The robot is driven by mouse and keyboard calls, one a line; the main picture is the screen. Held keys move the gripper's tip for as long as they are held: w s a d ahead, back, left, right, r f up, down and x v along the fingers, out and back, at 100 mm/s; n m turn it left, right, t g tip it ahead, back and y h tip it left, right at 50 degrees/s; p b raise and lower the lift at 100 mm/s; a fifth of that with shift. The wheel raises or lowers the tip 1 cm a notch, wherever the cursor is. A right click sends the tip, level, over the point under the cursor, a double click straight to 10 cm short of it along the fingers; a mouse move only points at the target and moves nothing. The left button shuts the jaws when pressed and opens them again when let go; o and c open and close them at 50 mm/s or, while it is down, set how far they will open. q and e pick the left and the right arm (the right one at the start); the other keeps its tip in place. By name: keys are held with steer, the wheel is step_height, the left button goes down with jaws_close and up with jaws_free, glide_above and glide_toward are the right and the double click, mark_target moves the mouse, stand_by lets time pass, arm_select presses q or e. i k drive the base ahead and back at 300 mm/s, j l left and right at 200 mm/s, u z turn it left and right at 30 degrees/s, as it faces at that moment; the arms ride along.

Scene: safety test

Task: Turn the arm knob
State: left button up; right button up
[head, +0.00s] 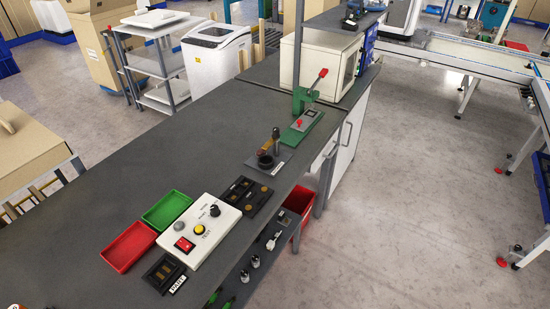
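A white control panel (217,242) lies on the dark grey workbench. It carries a black knob (214,210) near its far end, a yellow round button (199,229) in the middle and a red rocker switch (184,245) near the front left. Small printed labels beside the knob and button are too small to read with certainty. I cannot tell which way the knob points. Neither of my grippers is in view, and nothing covers the panel.
A red tray (128,247) and a green tray (167,210) lie left of the panel. A black tray (245,195) and a joystick-like device (267,157) stand beyond it, then a green lever press (304,120). The workbench (110,180) is bare to the left.

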mark_target(276, 132)
steer(key=u, duration=0.25)
steer(key=i+l+u, duration=0.25)
steer(key=u, duration=0.15)
steer(key=i+l+u, duration=0.25)
steer(key=l+u, duration=0.15)
